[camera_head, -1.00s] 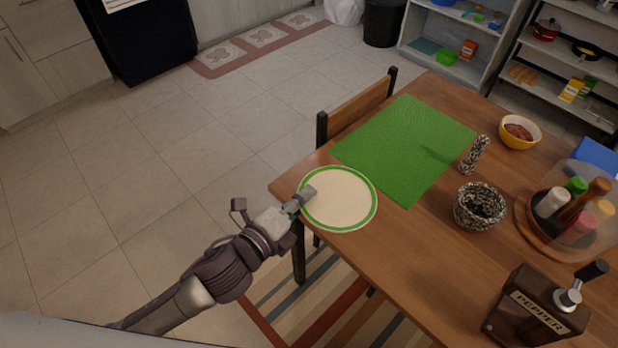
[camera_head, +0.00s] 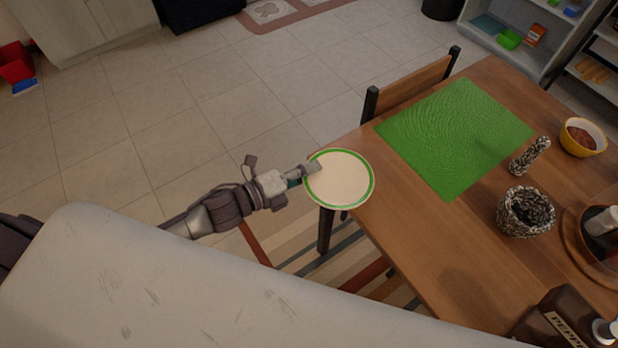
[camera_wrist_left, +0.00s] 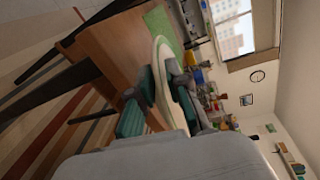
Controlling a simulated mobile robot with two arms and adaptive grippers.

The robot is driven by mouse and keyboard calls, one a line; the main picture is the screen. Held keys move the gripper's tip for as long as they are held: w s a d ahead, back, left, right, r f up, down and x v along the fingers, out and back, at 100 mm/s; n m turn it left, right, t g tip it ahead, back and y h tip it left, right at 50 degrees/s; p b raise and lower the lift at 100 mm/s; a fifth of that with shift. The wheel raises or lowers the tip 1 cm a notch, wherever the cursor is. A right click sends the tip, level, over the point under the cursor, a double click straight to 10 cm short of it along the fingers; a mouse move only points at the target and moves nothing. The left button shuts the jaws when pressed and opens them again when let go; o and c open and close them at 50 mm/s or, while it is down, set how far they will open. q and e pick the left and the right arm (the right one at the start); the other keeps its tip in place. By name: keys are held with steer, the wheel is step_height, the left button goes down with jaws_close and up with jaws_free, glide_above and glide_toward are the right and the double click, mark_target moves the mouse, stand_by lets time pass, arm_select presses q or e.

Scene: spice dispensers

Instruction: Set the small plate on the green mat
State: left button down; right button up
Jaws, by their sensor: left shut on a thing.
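The small plate (camera_head: 340,180), cream with a green rim, is at the table's left corner in the head view. My left gripper (camera_head: 310,170) is shut on its left edge. In the left wrist view the plate (camera_wrist_left: 162,72) shows edge-on between the fingers of the left gripper (camera_wrist_left: 165,92). The plate seems to be above the table; its exact height is hard to tell. The green mat (camera_head: 457,135) lies flat and bare on the table, to the right of the plate and farther back. It also shows in the left wrist view (camera_wrist_left: 160,24). My right gripper is not in view.
A pepper dispenser (camera_head: 562,322) is at the lower right. A chair (camera_head: 415,82) stands behind the table's left edge.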

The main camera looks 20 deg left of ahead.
arm_select(q)
step_height(320, 180, down, 4)
steer(key=shift+r, duration=0.1)
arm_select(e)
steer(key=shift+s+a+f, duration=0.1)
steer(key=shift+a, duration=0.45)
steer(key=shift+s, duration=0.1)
arm_select(q)
steer(key=c, duration=1.1)
jaws_free()
steer(key=shift+c, duration=0.2)
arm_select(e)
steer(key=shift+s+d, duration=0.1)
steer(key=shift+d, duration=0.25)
arm_select(q)
steer(key=shift+s+a, duration=0.15)
steer(key=shift+s, duration=0.1)
steer(key=b+v, duration=0.1)
steer(key=v, duration=1)
steer(key=shift+s+a, duration=0.2)
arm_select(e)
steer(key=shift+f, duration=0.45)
